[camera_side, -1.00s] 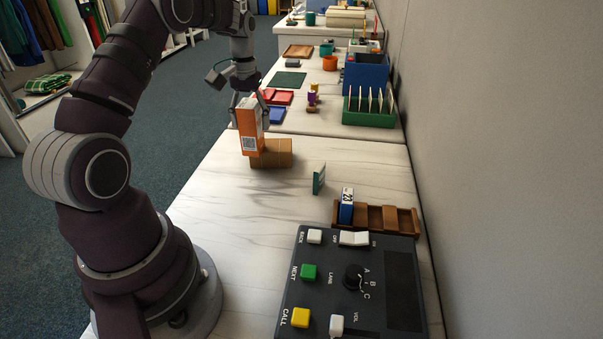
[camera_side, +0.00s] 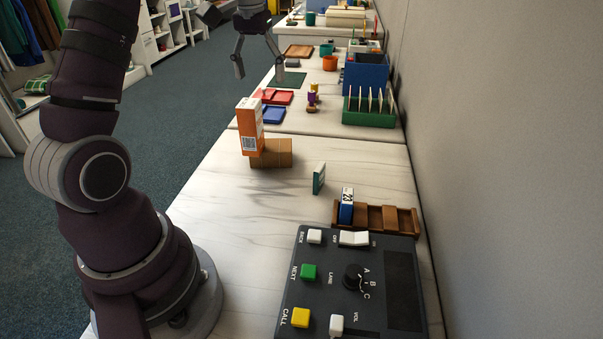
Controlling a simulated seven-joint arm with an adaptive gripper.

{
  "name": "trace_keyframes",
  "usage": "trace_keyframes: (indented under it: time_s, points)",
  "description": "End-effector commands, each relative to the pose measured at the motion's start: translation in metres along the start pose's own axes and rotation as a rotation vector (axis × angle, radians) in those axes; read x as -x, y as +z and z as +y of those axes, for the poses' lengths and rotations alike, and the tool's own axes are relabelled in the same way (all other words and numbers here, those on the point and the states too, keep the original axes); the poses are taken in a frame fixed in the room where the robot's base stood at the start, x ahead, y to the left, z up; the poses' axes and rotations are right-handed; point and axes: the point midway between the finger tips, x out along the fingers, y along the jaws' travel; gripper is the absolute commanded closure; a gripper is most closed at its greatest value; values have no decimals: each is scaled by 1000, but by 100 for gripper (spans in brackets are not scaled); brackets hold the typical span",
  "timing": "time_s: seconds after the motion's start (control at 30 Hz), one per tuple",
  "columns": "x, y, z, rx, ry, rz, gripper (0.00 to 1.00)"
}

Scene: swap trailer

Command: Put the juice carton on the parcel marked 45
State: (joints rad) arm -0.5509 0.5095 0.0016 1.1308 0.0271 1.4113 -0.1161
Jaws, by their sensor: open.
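The orange and white juice carton (camera_side: 249,128) stands upright at the left end of the brown parcels (camera_side: 274,158). Its base looks to rest on the leftmost parcel and overhang its left side, but the exact contact is hard to tell. No number is readable on the parcels, so I cannot tell which is marked 45. My gripper (camera_side: 259,76) is open and empty, with its fingers spread. It is above and beyond the carton, clear of it.
A small green-backed card (camera_side: 319,178) stands right of the parcels. A wooden rack (camera_side: 386,218) holds a blue block marked 23 (camera_side: 346,207). A button panel (camera_side: 352,282) lies in front. Red and blue trays and a green rack (camera_side: 368,112) stand behind. The marble top between is clear.

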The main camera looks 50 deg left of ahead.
Motion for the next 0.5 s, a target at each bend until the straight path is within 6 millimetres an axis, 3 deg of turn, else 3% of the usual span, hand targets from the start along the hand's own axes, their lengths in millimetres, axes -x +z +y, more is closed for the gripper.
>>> trace_keyframes:
  time_s: [0.1, 0.2, 0.33, 0.5]
  points:
    - [31, 42, 38, -169, 31, 104, 31]
    - [42, 87, 59, -315, 68, 195, 31]
    - [37, 143, 69, -483, 122, 300, 31]
    - [20, 180, 69, -603, 167, 375, 31]
